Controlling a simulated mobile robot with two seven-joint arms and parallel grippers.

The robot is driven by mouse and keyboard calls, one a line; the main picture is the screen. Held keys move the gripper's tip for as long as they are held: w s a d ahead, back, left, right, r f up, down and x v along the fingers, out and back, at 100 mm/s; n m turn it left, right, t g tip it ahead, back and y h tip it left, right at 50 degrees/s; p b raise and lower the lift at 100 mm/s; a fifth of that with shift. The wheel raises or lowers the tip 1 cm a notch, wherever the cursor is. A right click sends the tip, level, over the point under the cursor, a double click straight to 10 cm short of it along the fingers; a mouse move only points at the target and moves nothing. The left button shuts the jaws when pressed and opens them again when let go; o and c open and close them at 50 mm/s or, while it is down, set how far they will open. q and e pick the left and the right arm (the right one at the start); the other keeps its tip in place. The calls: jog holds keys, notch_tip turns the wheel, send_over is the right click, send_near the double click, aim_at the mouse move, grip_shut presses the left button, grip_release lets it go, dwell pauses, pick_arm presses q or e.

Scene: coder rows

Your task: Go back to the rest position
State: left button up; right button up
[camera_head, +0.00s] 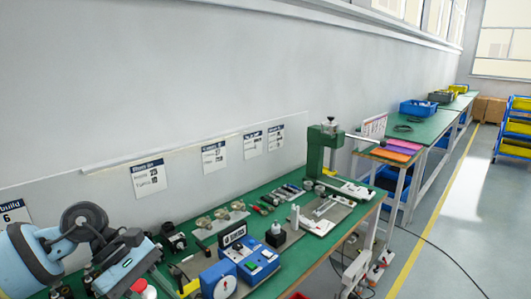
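My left arm comes in at the lower left, light blue with dark grey joints. The dark and blue-grey part at its end, where my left gripper (128,262) seems to be, is over the near left part of the green bench (262,278). Its fingers do not show clearly against the clutter, so I cannot tell whether they are open or shut. No held thing can be made out. My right arm and gripper are not in view.
A blue device (220,279), a black-and-white block (232,236) and a green press (317,150) stand on the bench. Small parts lie between them. More benches with a blue bin (418,108) run back along the wall. A blue rack (515,128) stands right. The grey floor (470,215) is mostly clear.

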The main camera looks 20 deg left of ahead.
pick_arm(q)
jog(key=d+f+n+t+h, duration=0.5)
jog(key=d+n+t+h, duration=0.55)
jog(key=n, duration=0.95)
notch_tip(320, 180, down, 11)
jog(key=a+n+t+y, duration=0.1)
jog(key=n+t+y, duration=0.7)
jog(key=n, duration=1)
jog(key=s+f+n+g+y, duration=0.9)
jog(key=s+f+n, duration=0.7)
jog(key=s+f, duration=0.2)
jog(key=shift+s+d+f+n+p, duration=0.15)
jog(key=shift+s+f+n+p, duration=0.25)
jog(key=shift+s, duration=0.4)
